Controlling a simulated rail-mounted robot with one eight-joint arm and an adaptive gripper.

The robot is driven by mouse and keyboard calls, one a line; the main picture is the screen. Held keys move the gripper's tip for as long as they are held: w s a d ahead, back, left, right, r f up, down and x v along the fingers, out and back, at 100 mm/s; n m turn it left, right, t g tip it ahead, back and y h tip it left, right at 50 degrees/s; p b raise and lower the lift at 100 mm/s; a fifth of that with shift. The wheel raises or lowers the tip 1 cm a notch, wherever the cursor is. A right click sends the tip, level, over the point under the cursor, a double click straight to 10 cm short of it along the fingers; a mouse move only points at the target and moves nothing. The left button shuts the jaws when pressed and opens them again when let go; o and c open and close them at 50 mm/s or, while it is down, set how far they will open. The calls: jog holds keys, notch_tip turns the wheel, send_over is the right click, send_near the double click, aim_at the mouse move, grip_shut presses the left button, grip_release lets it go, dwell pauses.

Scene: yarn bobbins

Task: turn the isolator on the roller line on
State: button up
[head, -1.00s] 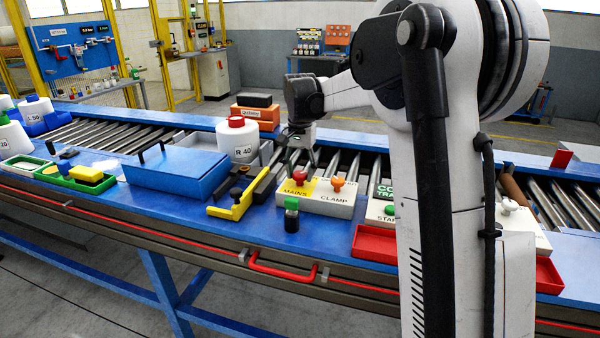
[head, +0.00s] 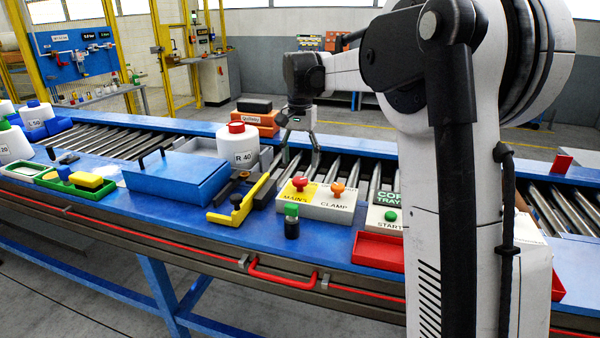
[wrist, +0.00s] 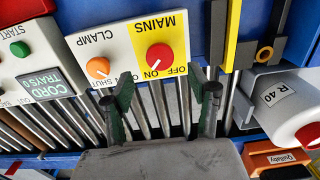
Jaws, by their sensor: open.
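The isolator is a red round knob (wrist: 160,57) on a yellow panel marked MAINS, with OFF and ON printed beside it. It also shows in the head view (head: 299,183). In the head view my gripper (head: 300,167) hangs over the rollers just behind the switch box. Neither finger visibly touches the knob.
An orange CLAMP knob (wrist: 98,68) shares the box. The rollers (head: 345,170) lie behind.

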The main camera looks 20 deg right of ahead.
aim_at(299, 181)
jog(key=shift+r, duration=2.75)
jog(key=shift+s, duration=0.1)
jog(key=s+a+n+t, duration=0.2)
jog(key=s+a, duration=0.2)
jog(key=s, duration=0.5)
jog(key=s+a+n+t, duration=0.2)
jog(key=s+a, duration=0.2)
jog(key=s, duration=0.5)
jog(key=s+a+f+n+t, duration=0.3)
jog(key=s+f, duration=0.8)
jog(key=s, duration=0.4)
jog(key=shift+s+a+f+n, duration=0.25)
jog(key=shift+s+a+n, duration=0.15)
jog(key=shift+a+n, duration=0.25)
jog(key=shift+d, duration=0.1)
